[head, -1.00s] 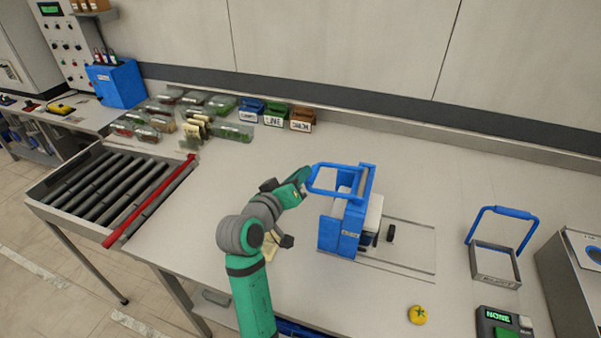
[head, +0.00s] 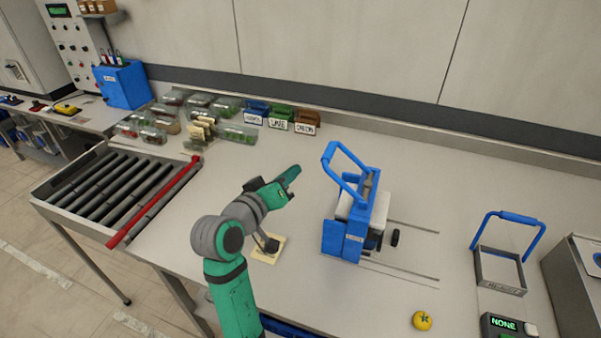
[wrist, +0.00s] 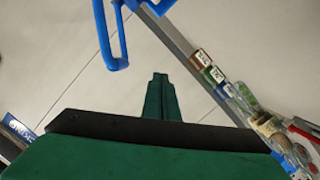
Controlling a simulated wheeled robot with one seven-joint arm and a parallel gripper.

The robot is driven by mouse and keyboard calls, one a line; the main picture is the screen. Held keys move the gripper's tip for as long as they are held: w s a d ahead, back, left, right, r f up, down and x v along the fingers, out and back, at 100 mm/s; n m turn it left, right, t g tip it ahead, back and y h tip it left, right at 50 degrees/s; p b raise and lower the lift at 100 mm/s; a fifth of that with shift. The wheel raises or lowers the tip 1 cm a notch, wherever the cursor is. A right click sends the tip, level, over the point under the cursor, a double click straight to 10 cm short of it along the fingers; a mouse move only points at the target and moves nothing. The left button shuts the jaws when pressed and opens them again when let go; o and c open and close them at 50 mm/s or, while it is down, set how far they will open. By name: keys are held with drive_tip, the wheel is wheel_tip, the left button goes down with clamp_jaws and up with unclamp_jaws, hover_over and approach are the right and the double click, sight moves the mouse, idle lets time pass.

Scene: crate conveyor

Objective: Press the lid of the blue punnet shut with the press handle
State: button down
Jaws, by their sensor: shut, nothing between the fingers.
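The blue press (head: 342,240) stands right of the middle of the table in the head view. Its blue loop handle (head: 329,151) is tilted up above the body. A white block sits under the handle, with dark parts below it. I cannot make out the blue punnet or its lid; the press walls hide much of the inside. My gripper (head: 293,173) is shut and empty, to the left of the press and apart from the handle. In the wrist view the fingers (wrist: 160,92) are together, and the handle (wrist: 117,45) shows beyond them to the upper left.
Several clear punnets (head: 240,134) and three labelled bins (head: 280,118) stand at the back left. A roller conveyor (head: 115,190) with a red bar is at the left. A yellow tomato (head: 422,321) and a grey basket with a blue handle (head: 500,270) are at the right.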

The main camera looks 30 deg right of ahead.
drive_tip(key=v, duration=0.6)
drive_tip(key=shift+r, duration=0.25)
idle(0.8)
